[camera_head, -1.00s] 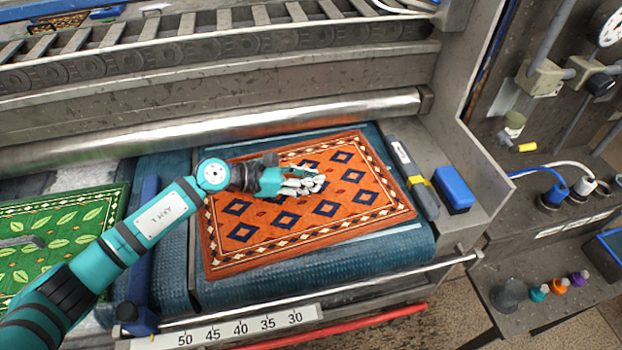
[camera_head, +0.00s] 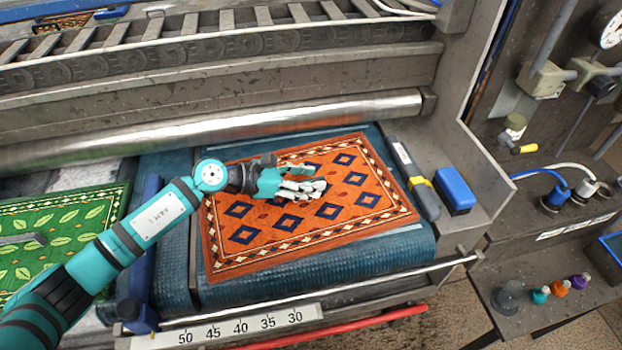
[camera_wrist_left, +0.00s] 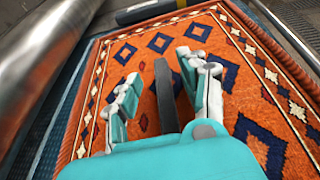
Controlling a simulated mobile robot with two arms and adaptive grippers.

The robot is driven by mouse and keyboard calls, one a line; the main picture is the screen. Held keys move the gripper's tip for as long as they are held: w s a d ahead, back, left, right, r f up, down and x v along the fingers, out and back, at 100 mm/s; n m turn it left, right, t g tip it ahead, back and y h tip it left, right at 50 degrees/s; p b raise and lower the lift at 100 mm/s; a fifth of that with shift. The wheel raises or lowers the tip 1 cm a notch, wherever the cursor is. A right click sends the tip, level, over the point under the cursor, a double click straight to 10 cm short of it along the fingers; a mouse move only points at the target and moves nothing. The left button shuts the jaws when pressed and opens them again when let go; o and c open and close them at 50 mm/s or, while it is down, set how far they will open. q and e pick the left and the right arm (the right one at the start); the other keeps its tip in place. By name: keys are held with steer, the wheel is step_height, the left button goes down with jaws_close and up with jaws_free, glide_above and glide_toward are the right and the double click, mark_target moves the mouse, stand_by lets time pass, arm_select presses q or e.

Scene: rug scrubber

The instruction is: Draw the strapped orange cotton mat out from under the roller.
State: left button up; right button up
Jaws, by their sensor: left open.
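The orange mat (camera_head: 300,235) with blue diamonds and a patterned border lies flat on a blue ribbed belt, in front of the metal roller (camera_head: 220,130). My right gripper is not in view.
A green leaf-patterned mat (camera_head: 65,225) lies at the left. A blue block (camera_head: 455,190) and a grey tool with a yellow band (camera_head: 420,190) lie right of the orange mat. A metal rail (camera_head: 330,298) and number scale (camera_head: 240,327) run along the front.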

arm_select(q)
step_height(320, 180, up, 4)
glide_above(263, 202)
steer(key=shift+r, duration=0.15)
stand_by(0.3)
